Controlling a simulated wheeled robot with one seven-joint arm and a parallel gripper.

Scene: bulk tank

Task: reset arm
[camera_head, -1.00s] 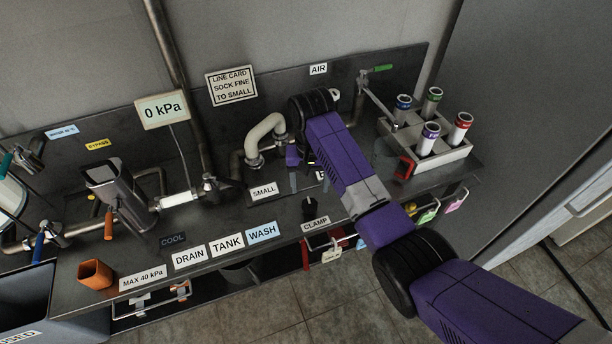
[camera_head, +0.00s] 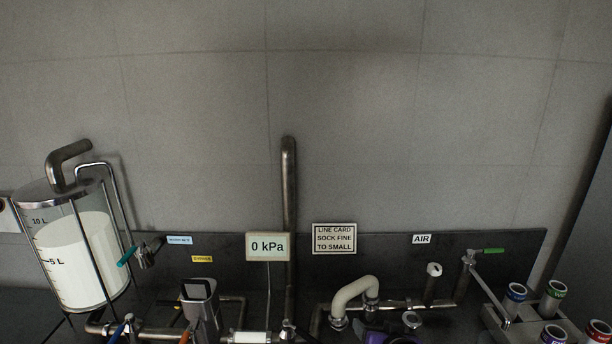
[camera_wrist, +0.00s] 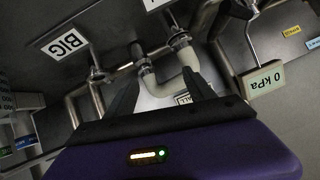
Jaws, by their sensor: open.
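My gripper (camera_wrist: 161,78) shows in the wrist view with two dark fingers spread apart and nothing between them. Beyond the fingers is the cream curved pipe (camera_wrist: 187,70) with its metal fittings; I cannot tell the exact gap. In the head view only a small purple piece of my arm (camera_head: 388,338) shows at the bottom edge, below the same curved pipe (camera_head: 352,293). The fingers are out of the head view.
The gauge reading 0 kPa (camera_head: 268,246) and the line card (camera_head: 334,238) stand along the backboard. A tank of white liquid (camera_head: 80,258) is at the left. Several labelled canisters sit in a rack (camera_head: 494,318) at the right. The wall above is clear.

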